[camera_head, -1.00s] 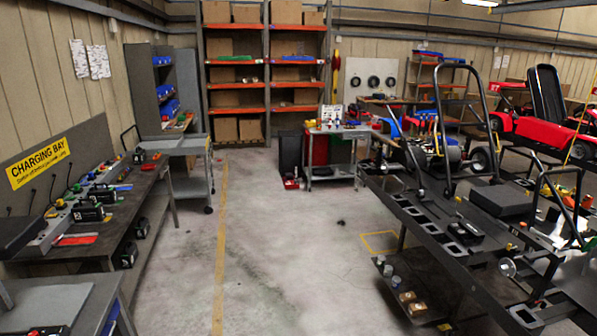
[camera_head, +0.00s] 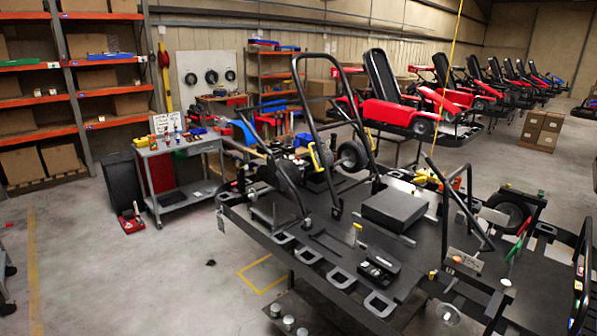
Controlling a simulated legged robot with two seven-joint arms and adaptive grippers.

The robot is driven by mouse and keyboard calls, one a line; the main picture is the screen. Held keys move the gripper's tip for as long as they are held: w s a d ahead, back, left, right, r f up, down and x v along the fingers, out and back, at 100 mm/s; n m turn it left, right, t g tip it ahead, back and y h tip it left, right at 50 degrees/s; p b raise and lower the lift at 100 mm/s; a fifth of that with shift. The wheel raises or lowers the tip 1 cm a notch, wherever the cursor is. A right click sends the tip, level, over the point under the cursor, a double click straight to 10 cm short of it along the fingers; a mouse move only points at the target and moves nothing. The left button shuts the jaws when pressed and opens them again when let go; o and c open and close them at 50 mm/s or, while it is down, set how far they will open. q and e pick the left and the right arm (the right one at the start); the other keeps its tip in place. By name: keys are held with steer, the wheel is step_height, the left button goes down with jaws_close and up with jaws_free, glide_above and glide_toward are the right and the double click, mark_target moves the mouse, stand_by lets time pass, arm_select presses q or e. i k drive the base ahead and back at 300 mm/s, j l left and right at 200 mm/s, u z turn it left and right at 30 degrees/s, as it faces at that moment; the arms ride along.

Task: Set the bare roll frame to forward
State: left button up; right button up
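A bare black kart chassis on a stand (camera_head: 285,248) fills the right half of the head view. A black tubular roll frame (camera_head: 302,95) rises from it as a tall hoop, with a brace tube running down its right side. The hoop's top leans toward the left in the picture. A black box-like block (camera_head: 394,208) lies on the chassis right of the hoop's foot. Neither of my grippers is in view.
A grey tool cart (camera_head: 178,148) stands behind the chassis on the left. Orange shelving (camera_head: 109,91) with cardboard boxes is at the back left. Red karts (camera_head: 385,110) line the back right. The floor left of the chassis is mostly clear.

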mark_target(304, 102)
steer(key=i+l+z, duration=0.1)
steer(key=i, duration=0.5)
steer(key=i+l, duration=0.1)
steer(key=i, duration=0.55)
steer(key=z, duration=0.6)
steer(key=i+j+z, duration=0.15)
steer(key=j+z, duration=0.2)
steer(key=i+j+z, duration=0.1)
steer(key=j+z, duration=0.2)
steer(key=j, duration=0.25)
steer(key=j+z, duration=0.35)
steer(key=j, duration=0.15)
